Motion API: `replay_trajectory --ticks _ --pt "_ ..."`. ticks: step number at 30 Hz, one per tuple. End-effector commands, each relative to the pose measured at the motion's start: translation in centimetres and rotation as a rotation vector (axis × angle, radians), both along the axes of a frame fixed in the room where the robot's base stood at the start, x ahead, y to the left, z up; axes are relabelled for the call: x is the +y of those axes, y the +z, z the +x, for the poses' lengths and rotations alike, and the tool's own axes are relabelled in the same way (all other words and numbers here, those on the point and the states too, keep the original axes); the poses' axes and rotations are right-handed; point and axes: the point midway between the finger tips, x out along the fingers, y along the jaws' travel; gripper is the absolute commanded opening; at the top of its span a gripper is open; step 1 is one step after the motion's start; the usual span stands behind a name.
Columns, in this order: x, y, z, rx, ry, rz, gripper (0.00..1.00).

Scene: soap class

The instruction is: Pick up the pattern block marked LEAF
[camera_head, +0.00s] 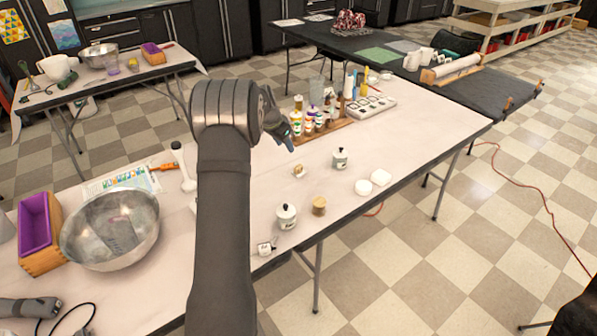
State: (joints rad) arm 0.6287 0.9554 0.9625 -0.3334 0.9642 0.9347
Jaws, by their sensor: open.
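No LEAF marking is readable at this size, so I cannot tell which thing is the block marked LEAF. A small white block with a dark mark (265,248) sits near the table's front edge, right of my arm. A small tan and white piece (298,171) lies further back on the table. A short wooden cylinder (319,206) stands near the front edge. My gripper (289,142) is open, above the table, behind the tan and white piece in the picture. It looks empty, though its fingers are small and dark here.
White jars with dark tops (287,217) (340,158) stand near these pieces. Two white rounded pieces (362,188) (381,178) lie to the right. Several bottles (309,124) crowd behind my gripper. A steel bowl (140,244) is at left. The table's right part (430,125) is clear.

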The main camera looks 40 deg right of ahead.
Motion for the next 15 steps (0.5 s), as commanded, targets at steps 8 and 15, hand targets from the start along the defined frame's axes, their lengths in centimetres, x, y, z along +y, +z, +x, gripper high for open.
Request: replay_trajectory --ticks 8,15 --pt "-2.3 -5.7 0.4 0.001 0.001 0.001 0.44" --pt "-3.7 -9.1 0.6 0.001 0.001 0.0 0.44"
